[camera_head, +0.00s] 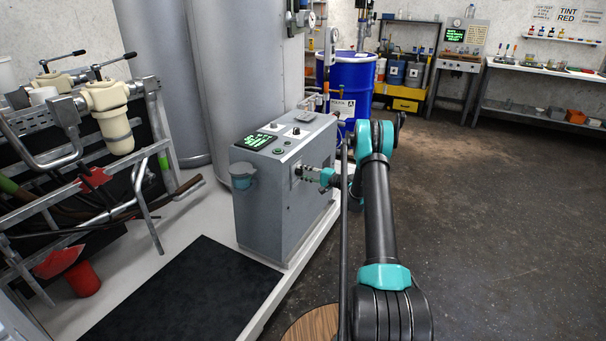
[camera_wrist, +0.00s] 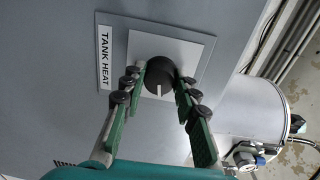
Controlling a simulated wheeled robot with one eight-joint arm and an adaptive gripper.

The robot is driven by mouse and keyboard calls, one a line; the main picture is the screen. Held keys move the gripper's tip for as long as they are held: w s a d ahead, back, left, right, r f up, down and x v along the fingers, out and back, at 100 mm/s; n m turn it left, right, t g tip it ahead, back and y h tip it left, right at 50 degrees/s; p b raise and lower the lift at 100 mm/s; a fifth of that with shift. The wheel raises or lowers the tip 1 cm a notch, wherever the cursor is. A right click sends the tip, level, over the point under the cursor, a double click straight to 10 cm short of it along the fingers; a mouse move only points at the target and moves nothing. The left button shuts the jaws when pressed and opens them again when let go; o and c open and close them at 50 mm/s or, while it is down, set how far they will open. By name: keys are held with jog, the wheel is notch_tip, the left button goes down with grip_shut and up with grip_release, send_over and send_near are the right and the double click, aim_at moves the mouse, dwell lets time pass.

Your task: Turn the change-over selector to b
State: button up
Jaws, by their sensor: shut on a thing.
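A round black knob (camera_wrist: 158,68) sits on a square light plate (camera_wrist: 190,50) labelled TANK HEAT (camera_wrist: 104,55) in the wrist view. Its white mark points toward the bottom of the picture. My gripper (camera_wrist: 162,80) has its green fingers on either side of this knob and is shut on it. In the head view my gripper (camera_head: 308,173) reaches the right-hand face of the grey control cabinet (camera_head: 262,205) and hides most of the knob. A small dark knob (camera_head: 296,131) stands on the cabinet top; its label is too small to read. I see no label reading change-over.
The cabinet stands on a pale platform (camera_head: 210,224) beside a black mat (camera_head: 190,295). Tall grey tanks (camera_head: 250,70) rise behind it. A blue drum (camera_head: 350,85) stands beyond. A rack with pipes and tools (camera_head: 95,160) fills the left. The floor (camera_head: 500,200) at right is clear.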

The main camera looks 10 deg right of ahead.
jog(key=shift+d, duration=0.1)
dwell(0.3)
jog(key=o, duration=1.2)
jog(key=shift+c, duration=0.2)
jog(key=v, duration=1.2)
